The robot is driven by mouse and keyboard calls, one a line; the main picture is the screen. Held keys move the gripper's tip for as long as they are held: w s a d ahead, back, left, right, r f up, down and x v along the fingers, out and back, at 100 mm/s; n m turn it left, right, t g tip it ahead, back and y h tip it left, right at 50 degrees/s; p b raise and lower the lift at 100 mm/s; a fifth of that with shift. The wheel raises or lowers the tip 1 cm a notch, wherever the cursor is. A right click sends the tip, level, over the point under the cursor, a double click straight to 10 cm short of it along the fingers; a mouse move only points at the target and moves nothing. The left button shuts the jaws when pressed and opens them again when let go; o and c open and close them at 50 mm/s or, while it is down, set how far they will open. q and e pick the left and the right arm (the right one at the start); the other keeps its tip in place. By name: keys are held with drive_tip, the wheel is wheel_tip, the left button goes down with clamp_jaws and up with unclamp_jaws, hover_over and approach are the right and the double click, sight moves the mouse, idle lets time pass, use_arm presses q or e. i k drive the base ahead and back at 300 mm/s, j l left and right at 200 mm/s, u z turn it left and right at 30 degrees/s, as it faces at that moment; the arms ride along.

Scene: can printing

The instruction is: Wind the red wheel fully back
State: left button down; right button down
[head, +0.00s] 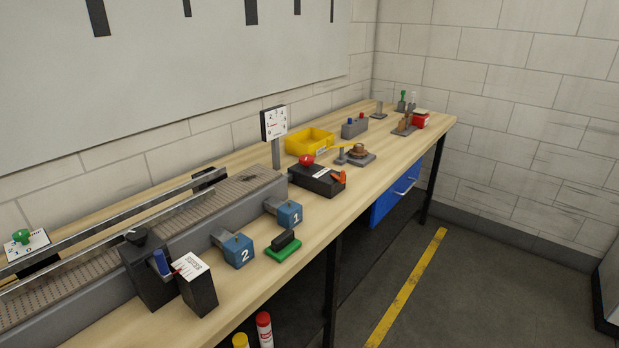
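A round red knob or wheel (306,160) sits at the back left corner of a black box (318,180) on the bench, just past the conveyor's far end. A red-orange piece (339,177) is on the same box's right end, and a white label lies on its top. The red parts are small here, so their exact shape and how far either is turned cannot be told. A white dial (273,122) with numbers and a red pointer stands on a grey post behind the box. Neither of my grippers is in view.
The conveyor (232,196) with metal rails fills the bench's left part. Blue blocks marked 1 (290,214) and 2 (238,251), a green-based block (283,249) and a black device (150,275) stand in front. A yellow bin (310,141) is behind.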

sight(307, 160)
drive_tip(key=i+l, duration=0.4)
drive_tip(key=l, duration=0.15)
drive_tip(key=i+l, duration=0.4)
drive_tip(key=l+u, duration=0.1)
drive_tip(key=u, duration=1.1)
